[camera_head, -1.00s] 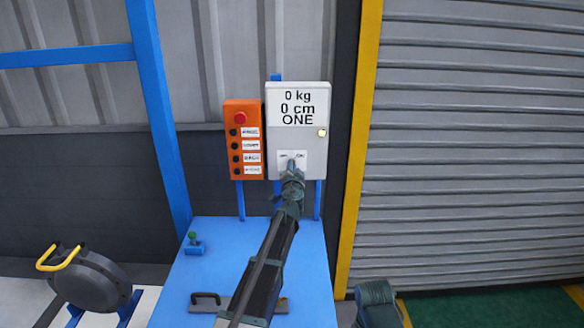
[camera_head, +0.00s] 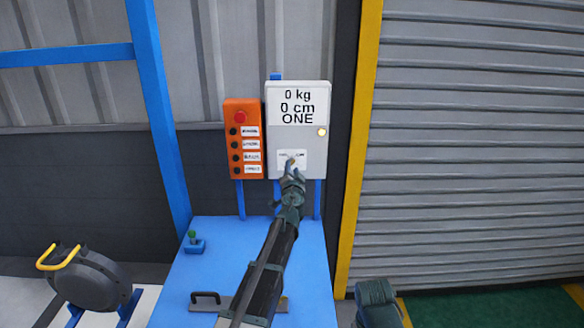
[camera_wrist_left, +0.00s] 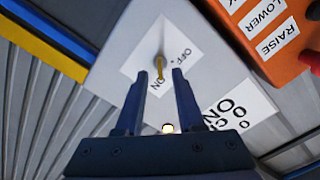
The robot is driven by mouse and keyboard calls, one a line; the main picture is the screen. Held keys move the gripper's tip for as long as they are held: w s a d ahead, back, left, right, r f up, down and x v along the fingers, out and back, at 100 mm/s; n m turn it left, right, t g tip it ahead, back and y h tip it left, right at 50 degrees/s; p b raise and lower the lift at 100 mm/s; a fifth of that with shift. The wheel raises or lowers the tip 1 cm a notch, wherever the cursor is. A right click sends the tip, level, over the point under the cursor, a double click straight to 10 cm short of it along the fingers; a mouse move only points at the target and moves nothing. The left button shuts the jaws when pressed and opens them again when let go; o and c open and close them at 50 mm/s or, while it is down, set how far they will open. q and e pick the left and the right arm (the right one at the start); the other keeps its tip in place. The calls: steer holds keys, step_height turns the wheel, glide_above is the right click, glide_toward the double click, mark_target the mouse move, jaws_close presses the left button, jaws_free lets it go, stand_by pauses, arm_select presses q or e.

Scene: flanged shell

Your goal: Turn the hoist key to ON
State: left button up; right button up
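The hoist key (camera_wrist_left: 160,66) is a small brass-coloured piece on a white plate marked OFF and ON, seen in the left wrist view. The plate (camera_head: 284,155) is low on the grey control box (camera_head: 312,140). My left gripper (camera_wrist_left: 159,76) is open, with one finger on each side of the key and visible gaps to it. In the head view the left gripper (camera_head: 291,167) is in front of the plate and partly hides it. I cannot tell which label the key points at.
An orange button box (camera_head: 242,140) with a red button hangs just left of the control box. A lit round lamp (camera_head: 321,132) is on the control box.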

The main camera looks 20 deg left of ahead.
arm_select(q)
steer(key=v, duration=1.1)
steer(key=s+d+f+n+g+y, duration=0.1)
steer(key=s+d+f+n+g, duration=0.15)
steer(key=s+f+g, duration=0.4)
steer(key=s+d+f+n+g, duration=0.2)
steer(key=s+f+n+g, duration=0.15)
steer(key=s+f, duration=0.6)
steer(key=s+d+f+m+g+h, duration=0.2)
steer(key=s+d, duration=0.4)
steer(key=s, duration=0.3)
steer(key=s+d+f+m+g+h, duration=0.2)
steer(key=s+d+g, duration=0.3)
steer(key=s, duration=0.5)
steer(key=shift+d+f+g+h, duration=0.3)
steer(key=shift+d+f+h, duration=0.15)
steer(key=shift+f, duration=0.45)
